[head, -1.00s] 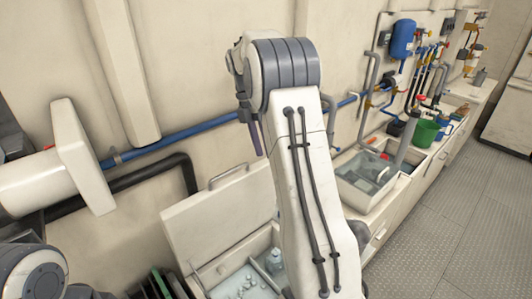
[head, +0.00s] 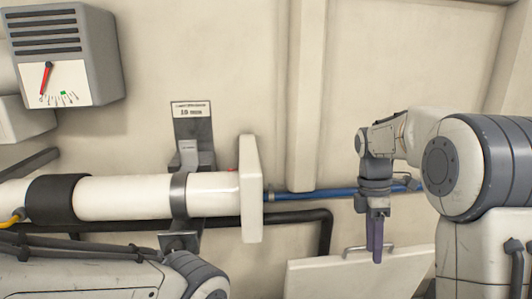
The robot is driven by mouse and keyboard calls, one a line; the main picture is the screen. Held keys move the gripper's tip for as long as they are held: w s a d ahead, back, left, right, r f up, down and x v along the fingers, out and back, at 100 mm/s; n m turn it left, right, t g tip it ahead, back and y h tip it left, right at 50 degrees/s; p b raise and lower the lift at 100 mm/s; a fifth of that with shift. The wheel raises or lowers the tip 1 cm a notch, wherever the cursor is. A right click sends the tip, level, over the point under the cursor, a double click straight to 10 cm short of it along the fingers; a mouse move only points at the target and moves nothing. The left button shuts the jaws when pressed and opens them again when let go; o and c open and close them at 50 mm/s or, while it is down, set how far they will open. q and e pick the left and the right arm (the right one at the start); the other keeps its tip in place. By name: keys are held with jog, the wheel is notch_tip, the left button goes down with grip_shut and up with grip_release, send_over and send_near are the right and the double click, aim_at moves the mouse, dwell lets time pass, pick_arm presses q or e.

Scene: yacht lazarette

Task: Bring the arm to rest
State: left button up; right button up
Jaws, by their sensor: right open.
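My right arm comes in from the right in the head view, bent at a large grey joint. Its gripper (head: 374,250) hangs pointing down, with two thin purple fingers seen nearly edge-on. The jaws are open and nothing shows between them. The fingers stand in front of the top of a raised white lid, and I cannot tell how far apart they are in depth. Part of my left arm lies along the bottom left, and its gripper is out of view.
The raised white lid (head: 330,278) with its handle is below my right gripper. A blue pipe (head: 315,193) and a black pipe (head: 290,218) run along the wall. A thick white cylinder (head: 125,197) with a flange is at left. A grey gauge box (head: 70,50) hangs upper left.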

jog(key=s+a+f+m+t+b, duration=0.1)
jog(key=s+a+f, duration=0.15)
jog(key=a, duration=0.35)
jog(key=s+a+f+m+b, duration=0.1)
jog(key=s+a+m, duration=0.1)
jog(key=s+a, duration=0.3)
pick_arm(q)
notch_tip(320, 180, down, 6)
jog(key=b, duration=0.3)
pick_arm(e)
jog(key=s+a+f+m+t+y, duration=0.1)
jog(key=s+a+f+m, duration=0.2)
jog(key=s, duration=0.5)
jog(key=s+a+f+m, duration=0.3)
jog(key=s+a+f, duration=0.2)
jog(key=s+a, duration=0.1)
jog(key=shift+s+a+f+t+y, duration=0.3)
jog(key=shift+s+t+y, duration=0.1)
jog(key=shift+s, duration=0.5)
pick_arm(q)
jog(key=shift+f, duration=0.1)
